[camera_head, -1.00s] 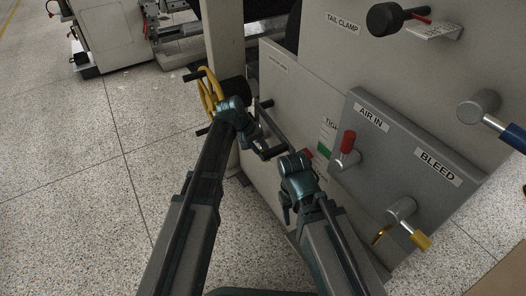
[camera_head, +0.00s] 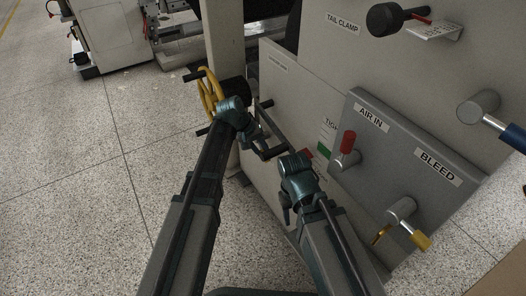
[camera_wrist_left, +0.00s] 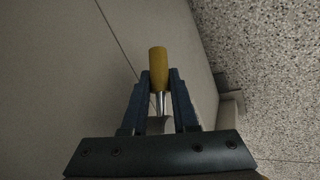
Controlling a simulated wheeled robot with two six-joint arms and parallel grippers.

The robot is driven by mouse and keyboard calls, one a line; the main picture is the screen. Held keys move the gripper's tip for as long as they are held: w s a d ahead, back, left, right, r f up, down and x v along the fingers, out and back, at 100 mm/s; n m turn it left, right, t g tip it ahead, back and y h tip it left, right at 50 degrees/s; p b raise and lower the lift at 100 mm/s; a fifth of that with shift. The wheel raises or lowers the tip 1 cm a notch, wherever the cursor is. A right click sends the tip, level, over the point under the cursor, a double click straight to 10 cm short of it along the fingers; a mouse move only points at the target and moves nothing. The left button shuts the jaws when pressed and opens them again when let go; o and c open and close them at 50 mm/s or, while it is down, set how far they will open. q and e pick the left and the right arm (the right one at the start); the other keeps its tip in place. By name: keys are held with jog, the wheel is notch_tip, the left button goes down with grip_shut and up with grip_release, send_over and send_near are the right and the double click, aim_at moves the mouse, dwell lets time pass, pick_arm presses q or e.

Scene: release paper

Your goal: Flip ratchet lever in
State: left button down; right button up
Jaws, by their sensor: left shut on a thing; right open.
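In the left wrist view, a short yellow handle (camera_wrist_left: 158,62) on a bright metal shaft (camera_wrist_left: 160,103) sits between the two dark fingers of my left gripper (camera_wrist_left: 160,75). The gripper is shut on this handle, which I take to be the ratchet lever. In the head view my left gripper (camera_head: 268,150) is close to the pale machine face, and the handle is hidden there. My right gripper (camera_head: 286,208) is open, low and to the right of the left one, in front of the machine. Its fingers are small and dark and partly hidden.
A grey panel (camera_head: 385,118) with a red-handled valve (camera_head: 347,143) and a yellow-handled valve (camera_head: 420,240) stands right of my arms. A yellow handwheel (camera_head: 207,92) is behind my left wrist. Speckled floor (camera_head: 70,190) is open at the left.

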dwell(0.4)
pick_arm(q)
jog(key=shift+r+g+h, duration=0.15)
jog(key=shift+g+h, duration=0.25)
jog(key=shift+s+d+r, duration=0.1)
jog(key=c, duration=1)
grip_release()
jog(key=shift+o, duration=0.2)
jog(key=p+v, duration=1.2)
jog(key=v, duration=0.1)
jog(key=shift+a+r, duration=0.25)
jog(key=shift+r, duration=0.05)
